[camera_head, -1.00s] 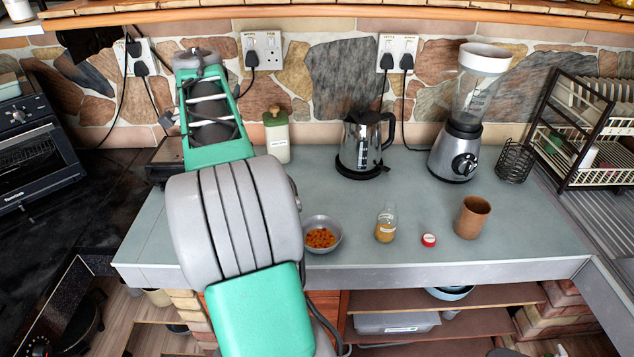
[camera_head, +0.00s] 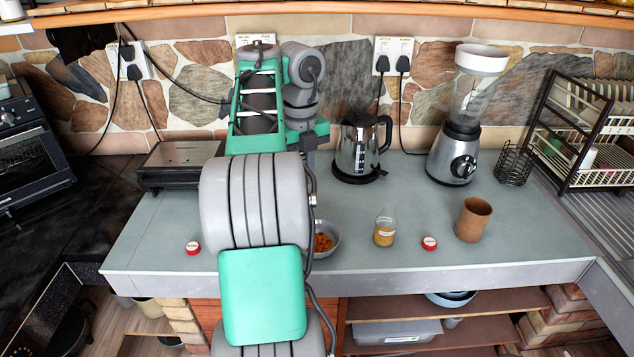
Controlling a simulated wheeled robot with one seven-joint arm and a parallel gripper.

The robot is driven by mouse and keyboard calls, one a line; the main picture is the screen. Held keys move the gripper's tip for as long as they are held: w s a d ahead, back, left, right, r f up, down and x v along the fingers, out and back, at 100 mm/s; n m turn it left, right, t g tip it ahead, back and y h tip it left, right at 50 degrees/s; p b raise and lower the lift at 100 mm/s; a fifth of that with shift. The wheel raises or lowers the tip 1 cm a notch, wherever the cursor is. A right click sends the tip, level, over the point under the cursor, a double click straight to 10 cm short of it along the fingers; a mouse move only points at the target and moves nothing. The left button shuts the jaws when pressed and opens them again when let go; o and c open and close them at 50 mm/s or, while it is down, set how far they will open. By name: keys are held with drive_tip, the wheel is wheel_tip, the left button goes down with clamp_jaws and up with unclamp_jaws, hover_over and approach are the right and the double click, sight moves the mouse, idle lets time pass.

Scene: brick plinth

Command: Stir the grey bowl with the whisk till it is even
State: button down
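The grey bowl (camera_head: 333,239) stands on the counter near its front edge, with orange pieces (camera_head: 322,242) inside. My arm covers its left part. The whisk is not visible in this view. My arm rises through the middle left of the picture, and its wrist section bends down behind the upper arm, left of the kettle. My gripper is hidden behind my own arm, so its fingers and anything in them cannot be seen.
Behind are a kettle (camera_head: 356,150) and blender (camera_head: 453,155). The counter's (camera_head: 150,230) left front is mostly clear.

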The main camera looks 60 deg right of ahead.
drive_tip(key=s+d+f+m+b, duration=0.1)
drive_tip(key=s+f+m+b, duration=0.2)
drive_tip(key=f+b, duration=0.6)
drive_tip(key=shift+d+f+b, duration=0.15)
drive_tip(key=shift+f+b, duration=0.2)
drive_tip(key=shift+s, duration=0.1)
idle(0.5)
